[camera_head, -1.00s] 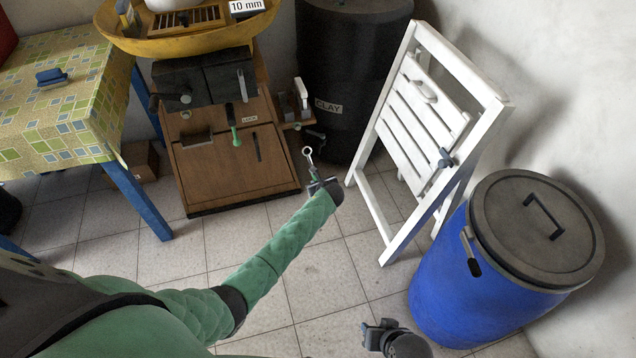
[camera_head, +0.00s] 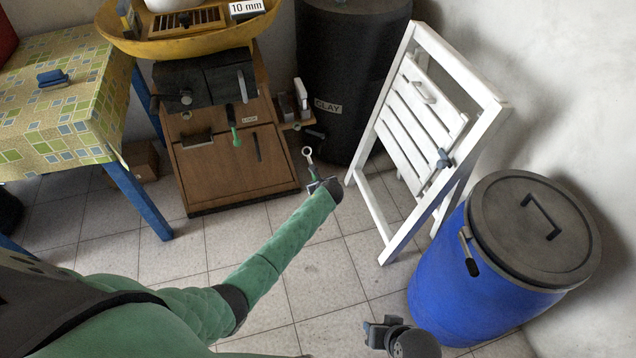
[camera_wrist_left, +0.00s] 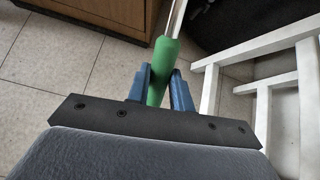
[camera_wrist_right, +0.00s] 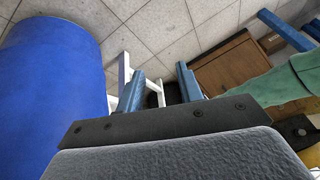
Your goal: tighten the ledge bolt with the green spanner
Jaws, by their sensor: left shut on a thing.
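My left gripper (camera_head: 318,183) is shut on the green handle of the spanner (camera_wrist_left: 163,68). The spanner's bright metal shaft and ring end (camera_head: 308,154) point up and away from the gripper. In the head view the ring end shows just below a small wooden ledge (camera_head: 294,125) at the cabinet's right side. The ring looks apart from the ledge, though depth is hard to judge. I cannot make out the ledge bolt clearly. My right gripper (camera_head: 380,332) is low at the front; in the right wrist view its blue fingers (camera_wrist_right: 160,88) are apart and empty.
A wooden cabinet (camera_head: 232,174) with another green-handled tool (camera_head: 234,134) stands behind. A dark barrel marked CLAY (camera_head: 350,70) is beyond the ledge. A folded white chair (camera_head: 384,226) and a blue barrel (camera_head: 450,290) stand right. A table (camera_head: 60,110) is left. Tiled floor lies clear between.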

